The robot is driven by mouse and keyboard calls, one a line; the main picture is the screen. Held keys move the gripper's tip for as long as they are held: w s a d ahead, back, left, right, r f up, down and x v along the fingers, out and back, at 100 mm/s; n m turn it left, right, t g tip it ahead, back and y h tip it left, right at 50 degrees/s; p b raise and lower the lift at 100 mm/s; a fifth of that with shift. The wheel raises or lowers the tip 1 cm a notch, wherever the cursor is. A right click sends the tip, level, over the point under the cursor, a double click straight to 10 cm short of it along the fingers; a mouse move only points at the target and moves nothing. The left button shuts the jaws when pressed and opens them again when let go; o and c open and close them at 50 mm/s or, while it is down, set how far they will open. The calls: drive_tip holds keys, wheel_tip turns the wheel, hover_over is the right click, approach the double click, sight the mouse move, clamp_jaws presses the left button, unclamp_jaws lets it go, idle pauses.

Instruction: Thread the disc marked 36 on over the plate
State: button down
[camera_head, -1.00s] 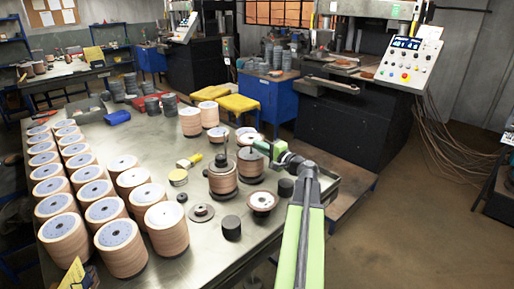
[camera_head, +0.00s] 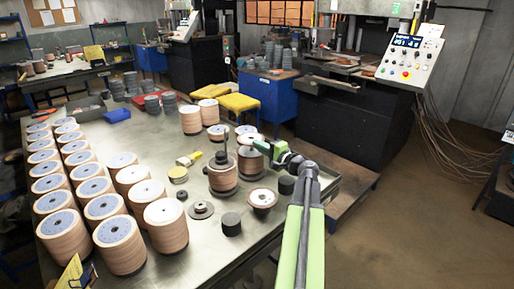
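Two stacks of tan discs with dark bases stand side by side near the table's right part. The left stack (camera_head: 222,178) has a dark upright rod rising from it, and the right stack (camera_head: 250,165) stands just behind it. My gripper (camera_head: 256,147) is at the end of my green arm, at the top of the right stack. Its fingers are too small and covered to tell whether they hold a disc. No number 36 can be read on any disc, and I cannot tell which piece is the plate.
Rows of tan disc stacks (camera_head: 122,243) fill the table's left side. A flanged disc (camera_head: 201,210), a black cylinder (camera_head: 231,224) and a white-topped disc (camera_head: 263,199) stand nearer the front. Bare metal table (camera_head: 180,268) shows at the front.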

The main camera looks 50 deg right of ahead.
drive_tip(key=shift+f+b, duration=0.8)
drive_tip(key=shift+f, duration=0.15)
drive_tip(key=shift+f+b, duration=1.2)
drive_tip(key=c, duration=1.5)
unclamp_jaws()
drive_tip(key=shift+a+r, duration=0.1)
drive_tip(key=shift+c, duration=0.2)
drive_tip(key=shift+s, duration=0.1)
drive_tip(key=s+a, duration=0.1)
drive_tip(key=s, duration=1.6)
drive_tip(key=shift+s, duration=0.15)
